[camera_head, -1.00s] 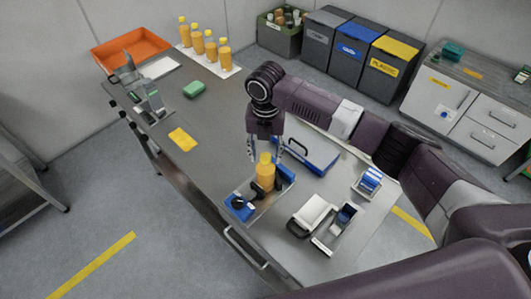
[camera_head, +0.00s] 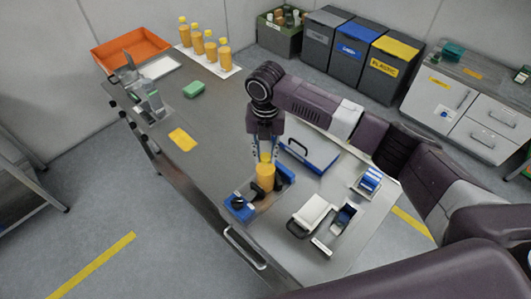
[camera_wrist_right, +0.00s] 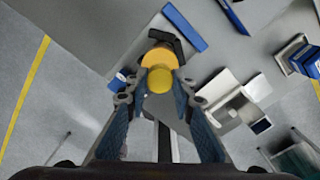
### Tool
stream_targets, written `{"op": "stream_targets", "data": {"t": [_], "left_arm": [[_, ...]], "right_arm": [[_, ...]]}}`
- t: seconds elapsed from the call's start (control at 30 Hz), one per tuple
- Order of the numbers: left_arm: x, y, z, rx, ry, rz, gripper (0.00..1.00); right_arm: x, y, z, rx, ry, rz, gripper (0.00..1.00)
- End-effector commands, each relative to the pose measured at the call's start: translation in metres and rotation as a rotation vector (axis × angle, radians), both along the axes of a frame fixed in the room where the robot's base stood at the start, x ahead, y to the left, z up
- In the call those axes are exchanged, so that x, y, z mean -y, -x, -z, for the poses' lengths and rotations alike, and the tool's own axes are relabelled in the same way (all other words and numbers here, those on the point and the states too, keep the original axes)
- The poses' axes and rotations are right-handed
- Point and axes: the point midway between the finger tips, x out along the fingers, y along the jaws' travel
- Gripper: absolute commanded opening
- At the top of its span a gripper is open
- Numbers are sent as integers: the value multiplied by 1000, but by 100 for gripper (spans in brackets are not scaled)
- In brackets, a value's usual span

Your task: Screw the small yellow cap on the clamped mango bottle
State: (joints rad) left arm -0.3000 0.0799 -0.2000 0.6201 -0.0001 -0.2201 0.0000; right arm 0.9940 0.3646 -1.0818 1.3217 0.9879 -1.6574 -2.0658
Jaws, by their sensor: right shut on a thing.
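The mango bottle (camera_head: 265,179) stands upright in the blue clamp (camera_head: 285,174) at the table's front edge. The small yellow cap (camera_head: 265,157) is on the bottle's top; how tightly it sits cannot be told. My right gripper (camera_head: 265,154) points down over the bottle and is shut on the cap. In the right wrist view the cap (camera_wrist_right: 160,79) is between the fingertips, with the orange bottle (camera_wrist_right: 160,57) behind it and the blue clamp (camera_wrist_right: 184,27) beyond. My left gripper is not in view.
A blue tray (camera_head: 313,158) lies behind the clamp. A white device (camera_head: 312,210) and a box of blue items (camera_head: 369,181) are to the right. Several filled bottles (camera_head: 210,51) stand at the back left near an orange bin (camera_head: 112,57). The table's left middle holds a yellow cloth (camera_head: 182,139).

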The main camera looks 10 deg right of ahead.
Motion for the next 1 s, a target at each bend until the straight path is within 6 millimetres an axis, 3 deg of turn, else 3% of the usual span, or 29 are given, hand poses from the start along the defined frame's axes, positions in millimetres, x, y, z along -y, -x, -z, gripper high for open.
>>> {"op": "stream_targets", "data": {"t": [0.27,0.7,1.0], "left_arm": [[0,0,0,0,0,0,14],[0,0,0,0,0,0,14],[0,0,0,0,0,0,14]], "right_arm": [[0,0,0,0,-1,49,0],[0,0,1,-1,0,571,0],[-1,1,1,-1,0,742,0]]}}
